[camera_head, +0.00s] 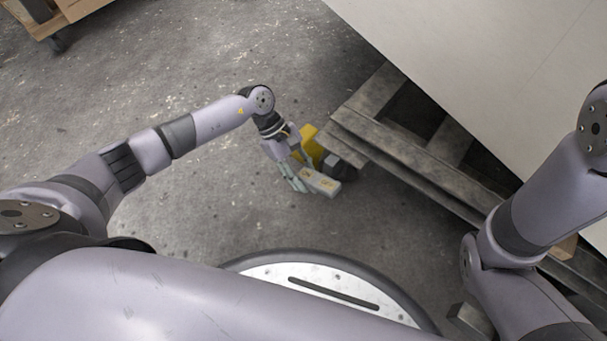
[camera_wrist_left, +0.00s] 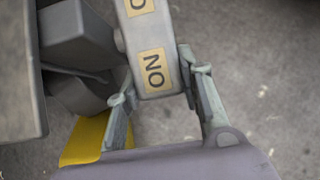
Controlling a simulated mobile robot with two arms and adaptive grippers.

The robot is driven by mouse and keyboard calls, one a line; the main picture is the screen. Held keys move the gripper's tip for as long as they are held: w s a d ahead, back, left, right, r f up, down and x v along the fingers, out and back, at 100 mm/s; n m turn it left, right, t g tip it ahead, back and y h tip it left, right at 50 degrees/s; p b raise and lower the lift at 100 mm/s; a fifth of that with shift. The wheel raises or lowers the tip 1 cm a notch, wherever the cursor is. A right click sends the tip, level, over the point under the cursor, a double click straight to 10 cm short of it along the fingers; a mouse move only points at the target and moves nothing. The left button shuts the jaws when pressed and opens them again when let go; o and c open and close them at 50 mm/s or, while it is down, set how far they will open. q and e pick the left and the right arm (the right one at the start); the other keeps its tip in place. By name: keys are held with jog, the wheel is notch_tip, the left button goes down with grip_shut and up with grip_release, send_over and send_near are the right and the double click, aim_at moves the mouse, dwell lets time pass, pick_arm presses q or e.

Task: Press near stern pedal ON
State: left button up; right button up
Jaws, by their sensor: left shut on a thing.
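The near stern pedal (camera_head: 320,183) is a pale grey bar low at the near corner of the wooden pallet-like frame, beside a dark caster. In the left wrist view the pedal (camera_wrist_left: 151,60) shows a tan ON label at its near end and a second, partly cut-off label farther up.
A yellow part (camera_head: 310,146) sits by the dark caster (camera_head: 338,167). The wooden frame (camera_head: 430,165) carries a large pale plywood panel (camera_head: 490,80) at right. Another wooden cart (camera_head: 50,18) stands at top left. The concrete floor left of the pedal is clear.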

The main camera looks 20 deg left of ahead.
pick_arm(q)
jog(key=o, duration=1.2)
jog(key=v, duration=1.2)
